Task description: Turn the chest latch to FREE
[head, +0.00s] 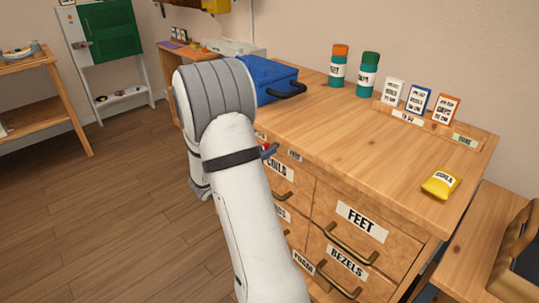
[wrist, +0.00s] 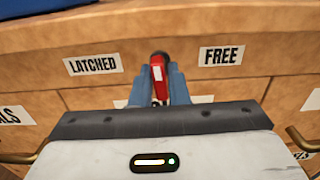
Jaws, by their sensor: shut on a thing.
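The chest latch is a small red lever (wrist: 157,74) with a white mark and a dark end. In the wrist view it stands nearly upright in the picture, between the LATCHED label (wrist: 93,64) on the left and the FREE label (wrist: 221,55) on the right. My gripper (wrist: 160,80) has its two blue fingers on either side of the lever and is shut on it. In the head view my arm hides most of the gripper and latch; a bit of red and blue (head: 268,151) shows beside it. The FREE label (head: 295,156) is just right of that.
The wooden chest (head: 390,240) has labelled drawers with protruding handles (head: 352,243) below the latch. On its top are a blue case (head: 268,80), two bottles, several small cards and a yellow packet (head: 440,184). The floor (head: 110,200) left of my arm is clear.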

